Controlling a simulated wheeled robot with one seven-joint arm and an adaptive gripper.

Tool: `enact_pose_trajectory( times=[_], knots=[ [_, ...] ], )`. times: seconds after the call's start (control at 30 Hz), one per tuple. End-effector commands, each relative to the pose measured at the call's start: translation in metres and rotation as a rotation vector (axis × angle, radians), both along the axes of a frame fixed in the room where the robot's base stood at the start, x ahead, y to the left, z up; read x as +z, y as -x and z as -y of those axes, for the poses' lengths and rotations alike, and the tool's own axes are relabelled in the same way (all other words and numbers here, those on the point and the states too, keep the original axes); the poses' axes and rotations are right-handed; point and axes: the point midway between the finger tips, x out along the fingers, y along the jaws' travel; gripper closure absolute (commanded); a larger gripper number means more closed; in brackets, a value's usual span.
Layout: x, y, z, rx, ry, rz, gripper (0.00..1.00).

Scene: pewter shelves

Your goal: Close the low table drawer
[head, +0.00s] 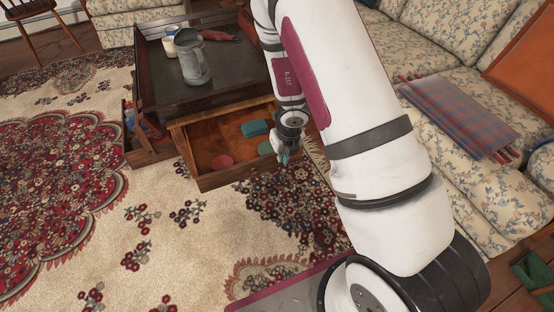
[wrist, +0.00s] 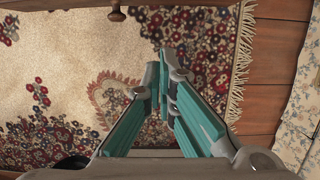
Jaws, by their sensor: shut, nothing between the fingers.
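The low dark wooden table (head: 222,88) stands on the rug in the head view. Its front drawer (head: 237,172) is pulled out toward me and holds a teal item (head: 255,129), a red round item (head: 222,162) and a green item partly hidden by my arm. A second drawer (head: 150,150) stands open at the table's left side. My gripper (head: 287,157) is at the right end of the front drawer, low by its front; I cannot tell if they touch. In the wrist view my gripper (wrist: 160,92) is shut and empty, and a drawer edge with a round knob (wrist: 117,13) shows at the top.
A floral sofa (head: 450,110) with a folded plaid blanket (head: 458,112) is on the right. The patterned rug (head: 150,225) in front is clear.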

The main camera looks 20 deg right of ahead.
Motion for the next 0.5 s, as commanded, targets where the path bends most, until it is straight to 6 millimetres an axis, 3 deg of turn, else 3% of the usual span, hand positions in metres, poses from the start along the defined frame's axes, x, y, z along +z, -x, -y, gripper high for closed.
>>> enact_pose_trajectory(
  times=[0.5],
  knots=[
    [-0.095, -0.023, -0.001, 0.006, 0.000, 0.000, 1.00]
  ],
)
